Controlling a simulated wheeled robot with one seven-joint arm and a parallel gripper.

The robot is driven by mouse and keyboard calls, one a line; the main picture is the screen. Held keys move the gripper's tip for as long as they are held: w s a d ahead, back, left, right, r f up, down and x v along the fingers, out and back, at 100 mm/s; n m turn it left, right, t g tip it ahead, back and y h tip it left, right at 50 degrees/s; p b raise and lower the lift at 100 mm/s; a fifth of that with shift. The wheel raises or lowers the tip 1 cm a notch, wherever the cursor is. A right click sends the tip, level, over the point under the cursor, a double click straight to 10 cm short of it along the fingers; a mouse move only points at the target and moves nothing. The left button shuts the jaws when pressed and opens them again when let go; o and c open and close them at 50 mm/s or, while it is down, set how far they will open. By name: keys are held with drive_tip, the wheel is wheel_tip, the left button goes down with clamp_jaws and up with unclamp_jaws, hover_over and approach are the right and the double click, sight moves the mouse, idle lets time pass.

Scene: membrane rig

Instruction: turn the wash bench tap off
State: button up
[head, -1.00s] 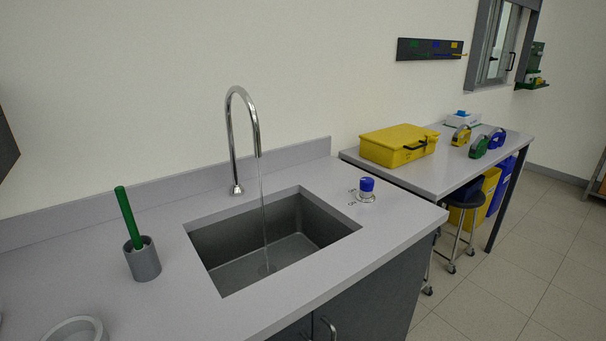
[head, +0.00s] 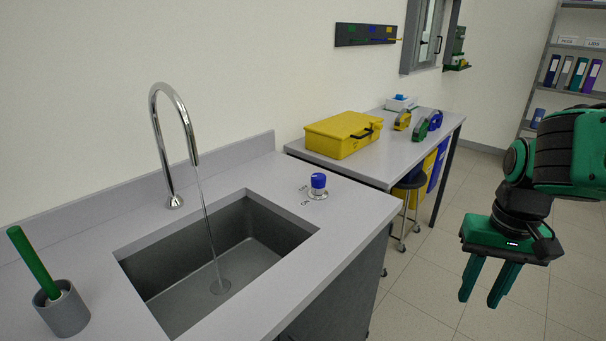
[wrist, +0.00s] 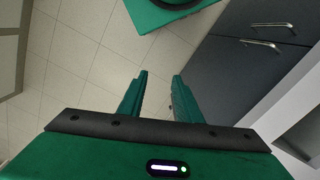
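The wash bench tap is a tall chrome gooseneck spout (head: 162,135) behind the sink. A thin stream of water (head: 207,230) runs from it to the drain. Its blue-topped knob (head: 318,184) stands on a round base on the counter, right of the sink, with small markings beside it that are too small to read. My gripper (head: 482,299) hangs over the floor to the right of the bench, pointing down, well apart from the knob. In the wrist view my gripper (wrist: 158,88) has its two green fingers spread with nothing between them.
The sink (head: 230,262) is set in the grey wash bench counter (head: 362,210). A green-handled brush stands in a grey holder (head: 63,312) at left. A yellow case (head: 342,135) lies on the side table (head: 385,172), with a stool (head: 410,184) below. Floor at right is clear.

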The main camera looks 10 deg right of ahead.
drive_tip(key=shift+o, duration=0.4)
drive_tip(key=shift+s+d, duration=0.1)
drive_tip(key=shift+d, duration=0.15)
drive_tip(key=o, duration=0.5)
drive_tip(key=shift+s+r, duration=0.25)
drive_tip(key=shift+o, duration=0.3)
drive_tip(key=w+a+r+n, duration=0.1)
drive_tip(key=w+r+n, duration=0.5)
drive_tip(key=w, duration=0.6)
drive_tip(key=shift+r+y, duration=0.15)
drive_tip(key=shift+y, duration=0.15)
wheel_tip(320, 180, up, 5)
drive_tip(key=n, duration=2.7)
hover_over(318, 175)
wheel_tip(318, 175, down, 11)
drive_tip(key=shift+r, duration=0.1)
